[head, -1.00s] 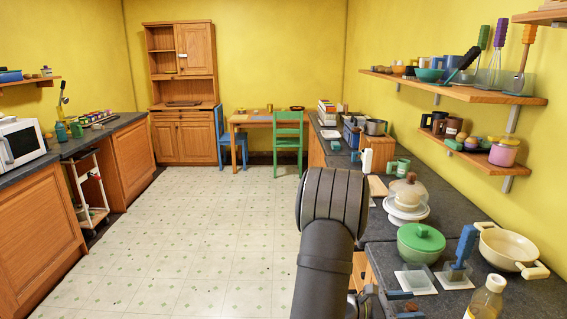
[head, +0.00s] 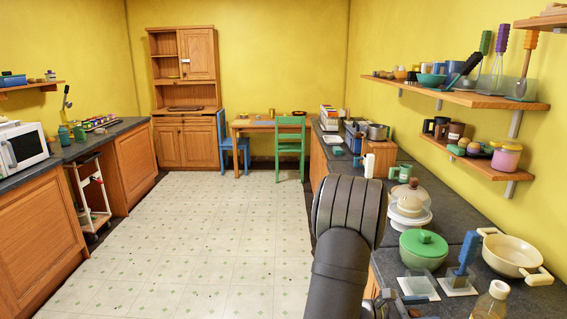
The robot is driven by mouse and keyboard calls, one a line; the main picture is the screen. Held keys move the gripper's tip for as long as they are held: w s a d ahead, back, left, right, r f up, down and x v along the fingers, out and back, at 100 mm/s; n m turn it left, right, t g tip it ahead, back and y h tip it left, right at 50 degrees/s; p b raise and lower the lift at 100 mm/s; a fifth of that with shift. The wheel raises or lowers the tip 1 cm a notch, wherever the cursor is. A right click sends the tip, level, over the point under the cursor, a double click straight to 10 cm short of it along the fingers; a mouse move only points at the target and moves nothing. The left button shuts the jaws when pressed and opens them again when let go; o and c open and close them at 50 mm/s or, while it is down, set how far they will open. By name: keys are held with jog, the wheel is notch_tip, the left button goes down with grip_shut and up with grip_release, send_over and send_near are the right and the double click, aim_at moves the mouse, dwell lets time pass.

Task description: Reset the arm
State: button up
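My arm rises from the bottom of the head view, its dark rounded joint in front of the right counter's edge. My gripper (head: 420,308) is low at the bottom edge, right of the arm, partly cut off by the frame.
The right counter holds a green-lidded pot (head: 424,249), a cream pan (head: 513,255), a blue-handled tool (head: 465,258), a bottle (head: 490,302) and a domed cake stand (head: 408,208). Loaded shelves (head: 455,94) hang above. The floor (head: 200,240) to the left is clear.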

jog(key=shift+a+f, duration=0.2)
jog(key=shift+a, duration=0.05)
jog(key=a, duration=1.2)
jog(key=d, duration=1.2)
jog(key=shift+d, duration=0.25)
jog(key=shift+d+r, duration=0.1)
jog(key=shift+r, duration=0.1)
notch_tip(320, 180, up, 10)
jog(key=s+d+r+t, duration=0.1)
jog(key=s+d+r, duration=0.4)
jog(key=r, duration=0.4)
jog(key=s+d+r, duration=0.4)
jog(key=d+r, duration=0.3)
jog(key=r, duration=0.2)
jog(key=shift+n+t, duration=0.3)
jog(key=shift+n, duration=0.2)
jog(key=shift+w+a+f, duration=0.1)
jog(key=shift+w+f, duration=0.05)
jog(key=shift+f, duration=0.95)
jog(key=shift+w+a+f, duration=0.1)
jog(key=shift+f, duration=1)
